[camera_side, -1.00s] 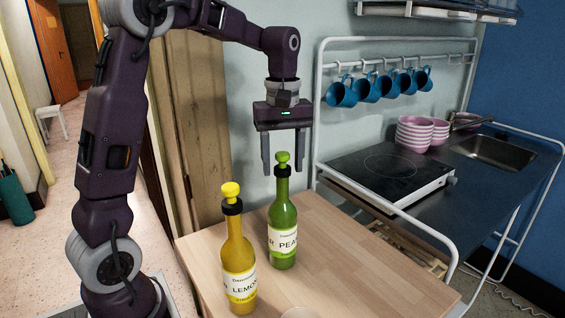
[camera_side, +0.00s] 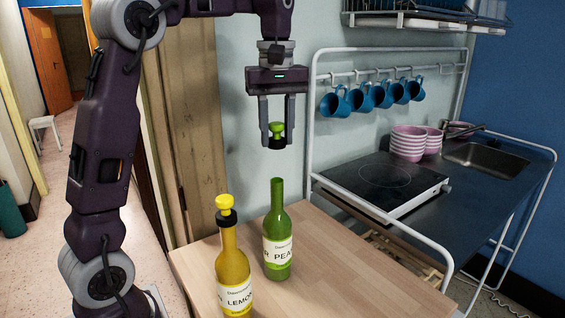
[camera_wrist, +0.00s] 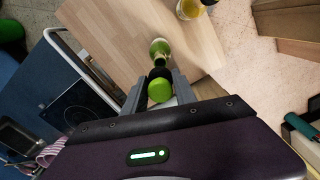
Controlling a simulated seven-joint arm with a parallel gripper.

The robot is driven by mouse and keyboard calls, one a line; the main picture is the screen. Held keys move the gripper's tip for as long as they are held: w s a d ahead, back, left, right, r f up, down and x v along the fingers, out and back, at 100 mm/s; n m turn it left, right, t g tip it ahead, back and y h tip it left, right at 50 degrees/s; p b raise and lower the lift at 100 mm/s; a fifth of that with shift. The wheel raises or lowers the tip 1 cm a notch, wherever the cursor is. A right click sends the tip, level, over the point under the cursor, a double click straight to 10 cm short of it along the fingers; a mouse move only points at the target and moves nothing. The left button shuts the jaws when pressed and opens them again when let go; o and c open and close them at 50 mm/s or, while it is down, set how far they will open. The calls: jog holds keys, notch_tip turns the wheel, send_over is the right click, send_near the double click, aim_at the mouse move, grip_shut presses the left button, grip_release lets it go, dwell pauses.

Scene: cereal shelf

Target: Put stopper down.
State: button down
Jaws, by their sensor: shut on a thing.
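My gripper (camera_side: 276,138) is shut on a stopper (camera_side: 277,130) with a green knob and a black lower part. It holds the stopper upright in the air, above and apart from the green bottle. The stopper also shows between the fingers in the wrist view (camera_wrist: 160,90). The green pear bottle (camera_side: 277,235) stands upright on the wooden table (camera_side: 350,275) with its neck open. In the wrist view the green bottle (camera_wrist: 160,48) is just beyond the stopper.
A yellow lemon bottle (camera_side: 233,270) with its yellow stopper (camera_side: 225,205) in place stands left of the green bottle. The table's right part is clear. A metal rack with blue mugs (camera_side: 335,103), a hob (camera_side: 385,180) and pink bowls (camera_side: 408,143) are at right.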

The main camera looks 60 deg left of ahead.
jog(key=shift+r, duration=0.5)
jog(key=w+d+f, duration=0.5)
jog(key=d+f, duration=0.7)
jog(key=d, duration=0.1)
jog(key=s+d+f, duration=0.3)
jog(key=d+f, duration=1)
jog(key=d, duration=0.1)
jog(key=f, duration=1)
jog(key=shift+d+f, duration=0.2)
jog(key=shift+f, duration=0.1)
jog(key=c, duration=1.4)
grip_release()
jog(key=shift+f, duration=0.15)
jog(key=shift+c, duration=0.2)
jog(key=o, duration=0.4)
jog(key=shift+o, duration=0.2)
